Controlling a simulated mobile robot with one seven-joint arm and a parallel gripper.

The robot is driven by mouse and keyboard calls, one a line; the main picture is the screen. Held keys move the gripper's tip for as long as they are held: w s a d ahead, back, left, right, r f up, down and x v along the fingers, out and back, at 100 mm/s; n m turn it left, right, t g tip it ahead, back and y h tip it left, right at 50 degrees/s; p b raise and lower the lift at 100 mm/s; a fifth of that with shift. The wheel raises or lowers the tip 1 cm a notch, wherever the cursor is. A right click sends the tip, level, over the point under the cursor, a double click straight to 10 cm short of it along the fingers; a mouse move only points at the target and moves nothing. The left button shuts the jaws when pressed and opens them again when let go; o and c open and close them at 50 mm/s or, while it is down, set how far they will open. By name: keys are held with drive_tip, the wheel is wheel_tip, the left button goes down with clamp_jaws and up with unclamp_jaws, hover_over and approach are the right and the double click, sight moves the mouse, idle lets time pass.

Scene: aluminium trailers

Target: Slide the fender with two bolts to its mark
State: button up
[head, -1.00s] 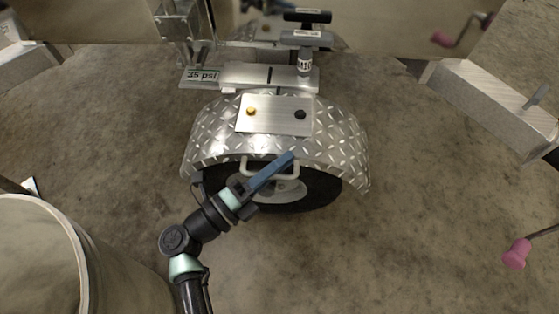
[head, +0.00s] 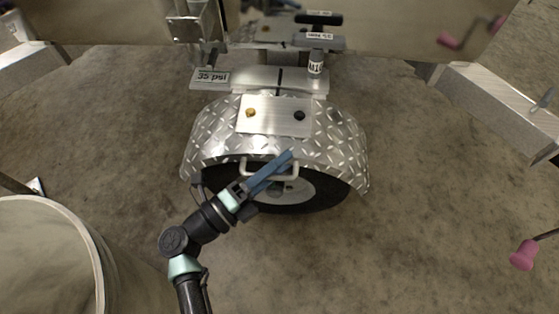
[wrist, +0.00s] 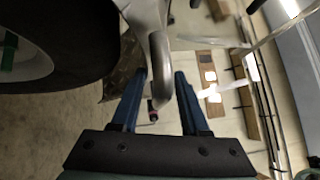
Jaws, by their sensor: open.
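The diamond-plate fender (head: 338,140) arches over the wheel (head: 322,194) at the middle of the head view. Its flat plate (head: 275,116) carries one gold bolt (head: 250,113) and one black bolt (head: 299,116). A black line (head: 281,79) marks the metal rail behind the fender, slightly right of the plate's middle. A pale handle (head: 244,166) sticks out at the fender's front. My gripper (head: 288,157) is at this handle, with its blue fingers across it. In the wrist view the handle (wrist: 160,62) shows between the open fingers (wrist: 160,85); contact is unclear.
A "35 psi" label (head: 212,77) and a black T-handle (head: 318,18) stand behind the fender. A large round bin (head: 88,235) is at lower left. A pink-knobbed crank (head: 523,256) is at right.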

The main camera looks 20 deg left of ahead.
drive_tip(key=r+p+v, duration=0.1)
drive_tip(key=v, duration=0.6)
drive_tip(key=shift+f+p, duration=0.3)
drive_tip(key=shift+f, duration=0.1)
drive_tip(key=shift+s, duration=0.15)
